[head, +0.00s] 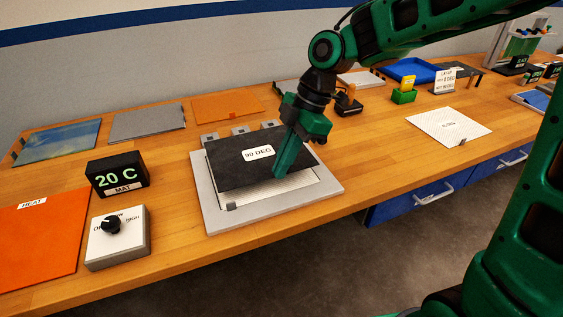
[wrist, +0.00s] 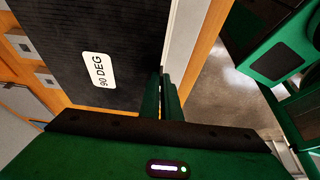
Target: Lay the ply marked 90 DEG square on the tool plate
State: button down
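The ply marked 90 DEG (head: 235,170) is a black sheet with a white label. It is over the grey tool plate (head: 215,222), and its front edge seems to sit a little above the plate. My gripper (head: 283,172) points down at the ply's front right edge, with its fingers shut on that edge. The wrist view shows the ply (wrist: 110,35) reaching to the narrow gap between my fingers (wrist: 165,85). A pale textured sheet (head: 295,190) lies on the plate, partly hidden under the ply. Whether the ply touches it is unclear.
Small grey blocks (head: 240,131) stand along the plate's back edge. A 20 C display (head: 117,174) and a knob box (head: 118,237) stand to the left, beside an orange heat mat (head: 40,240). A white sheet (head: 448,127) lies to the right. The bench's front edge is close to the plate.

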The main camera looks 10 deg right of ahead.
jog(key=shift+f, duration=0.15)
jog(key=shift+f, duration=2)
jog(key=shift+f, duration=0.1)
jog(key=c, duration=1.9)
grip_release()
jog(key=shift+r, duration=3.55)
